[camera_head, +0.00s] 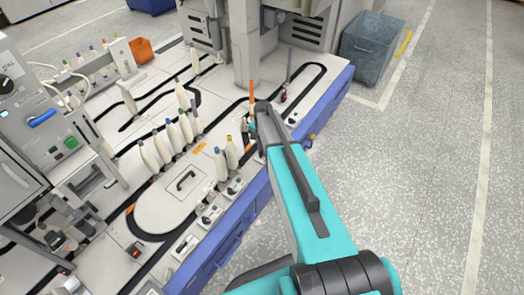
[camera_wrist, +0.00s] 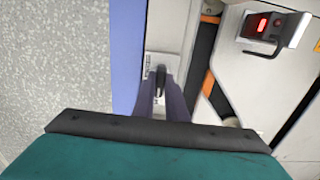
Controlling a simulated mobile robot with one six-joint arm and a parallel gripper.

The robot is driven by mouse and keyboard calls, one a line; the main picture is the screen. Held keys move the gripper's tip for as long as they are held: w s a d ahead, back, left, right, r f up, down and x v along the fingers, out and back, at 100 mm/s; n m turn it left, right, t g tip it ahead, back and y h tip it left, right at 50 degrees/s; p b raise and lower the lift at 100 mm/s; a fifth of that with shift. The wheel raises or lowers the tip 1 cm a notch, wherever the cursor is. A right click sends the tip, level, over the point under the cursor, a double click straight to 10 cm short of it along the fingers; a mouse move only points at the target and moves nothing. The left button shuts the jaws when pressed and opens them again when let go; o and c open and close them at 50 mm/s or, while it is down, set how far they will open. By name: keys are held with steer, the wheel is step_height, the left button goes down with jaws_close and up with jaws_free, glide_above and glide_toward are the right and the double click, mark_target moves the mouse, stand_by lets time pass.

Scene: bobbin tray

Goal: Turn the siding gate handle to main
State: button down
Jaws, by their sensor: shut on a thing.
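My gripper (camera_wrist: 161,92) shows in the wrist view, with its two dark fingers shut on a small dark handle (camera_wrist: 160,73). The handle stands on a pale plate (camera_wrist: 165,62) beside the deck's blue edge. The lower part of the handle is hidden between the fingers, and I cannot read any marking for main or siding. An orange strip (camera_wrist: 208,82) lies on or beside the black track just right of the handle. In the head view my arm reaches to the deck's right edge and hides the handle and most of the gripper.
A dark block with a red light (camera_wrist: 263,25) stands right of the gripper. Several white bobbins (camera_head: 178,133) stand along the black tracks left of my arm. Switch plates (camera_head: 210,214) line the front edge. A grey bin (camera_head: 367,50) stands on the floor; open floor lies right.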

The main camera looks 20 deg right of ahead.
steer(key=shift+s+d, duration=0.1)
steer(key=shift+d, duration=0.1)
steer(key=c, duration=1.8)
jaws_free()
steer(key=shift+a, duration=0.1)
steer(key=shift+r, duration=0.15)
step_height(320, 180, up, 14)
steer(key=p, duration=0.1)
steer(key=shift+f+p, duration=0.25)
steer(key=shift+p, duration=0.1)
